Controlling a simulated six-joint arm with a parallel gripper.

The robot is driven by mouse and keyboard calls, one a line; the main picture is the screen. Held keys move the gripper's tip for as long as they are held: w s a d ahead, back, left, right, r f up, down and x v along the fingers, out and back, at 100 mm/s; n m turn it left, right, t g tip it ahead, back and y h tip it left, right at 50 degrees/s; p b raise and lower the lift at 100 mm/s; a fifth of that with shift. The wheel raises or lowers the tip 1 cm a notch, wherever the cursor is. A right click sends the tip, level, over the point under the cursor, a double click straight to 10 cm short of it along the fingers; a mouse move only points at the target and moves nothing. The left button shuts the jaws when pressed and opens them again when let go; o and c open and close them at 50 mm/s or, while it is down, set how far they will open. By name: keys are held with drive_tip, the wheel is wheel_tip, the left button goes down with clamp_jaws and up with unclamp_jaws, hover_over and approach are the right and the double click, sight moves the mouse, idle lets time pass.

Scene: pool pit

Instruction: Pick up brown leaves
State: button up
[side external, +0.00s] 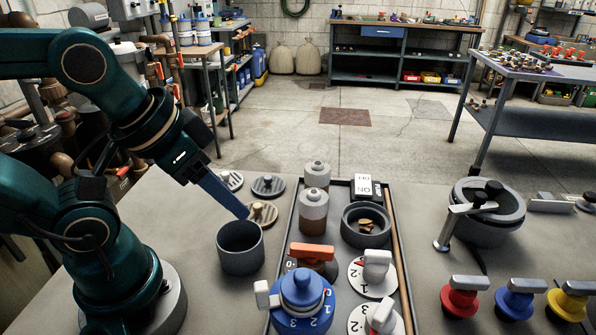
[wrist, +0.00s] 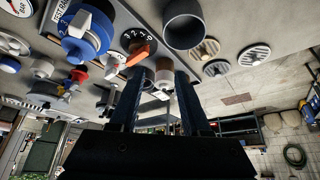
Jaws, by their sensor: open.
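The brown leaves (side external: 366,225) lie in a small grey round basket (side external: 351,238) on the dark tray, right of centre in the side view. My gripper (side external: 243,212) points down to the right, just above and behind an empty-looking dark grey cup (side external: 240,262), well to the left of the leaves. In the wrist view my gripper (wrist: 160,74) shows two dark fingers spread apart with nothing clearly held between them. I cannot make out the leaves in the wrist view.
The dark tray (side external: 288,228) also holds grey-and-brown jars (side external: 314,212), an orange-handled valve (side external: 312,253) and a blue numbered dial (side external: 302,302). Round grilles (side external: 268,186) lie behind the cup. A larger grey pot (side external: 485,232) stands right of the tray.

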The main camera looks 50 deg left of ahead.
drive_tip(key=w+d+r+m+t+h, duration=0.1)
drive_tip(key=w+d+r+m+t, duration=0.1)
drive_tip(key=w+r+m, duration=0.35)
drive_tip(key=g+h, duration=0.1)
drive_tip(key=g, duration=0.1)
hover_over(366, 223)
drive_tip(key=s+a, duration=0.1)
drive_tip(key=s, duration=0.1)
wheel_tip(366, 223, down, 11)
drive_tip(key=shift+m+g, duration=0.25)
drive_tip(key=shift+g, duration=0.55)
wheel_tip(366, 223, down, 4)
drive_tip(key=shift+a+f, duration=0.1)
drive_tip(key=shift+a, duration=0.05)
drive_tip(key=shift+x, duration=2.5)
drive_tip(key=shift+s, duration=0.1)
